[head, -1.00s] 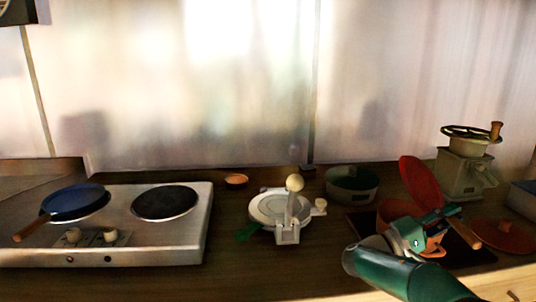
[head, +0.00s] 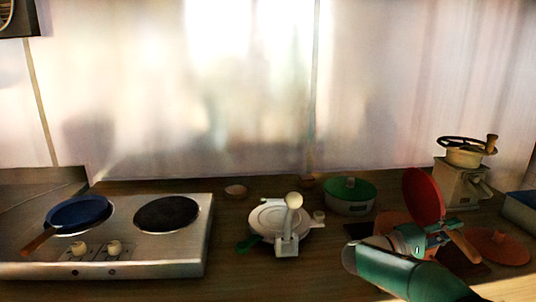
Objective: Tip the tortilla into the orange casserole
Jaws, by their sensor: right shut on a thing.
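My right gripper (head: 443,236) is shut on the wooden handle (head: 464,246) of a red pan (head: 424,195). The pan stands steeply on edge, nearly upright, above the orange casserole (head: 393,217). The casserole is mostly hidden behind my right gripper and forearm. Its orange lid (head: 500,247) lies on the counter to the right. I cannot see the tortilla; whether it is in the casserole is hidden. My left gripper is out of view.
A green lidded pot (head: 350,193) stands behind and left of the casserole. A white press (head: 270,217) is at the middle, a two-plate hob (head: 190,245) with a blue pan (head: 78,215) at left. A grinder (head: 462,180) stands at the back right; a blue box (head: 522,205) is at the edge.

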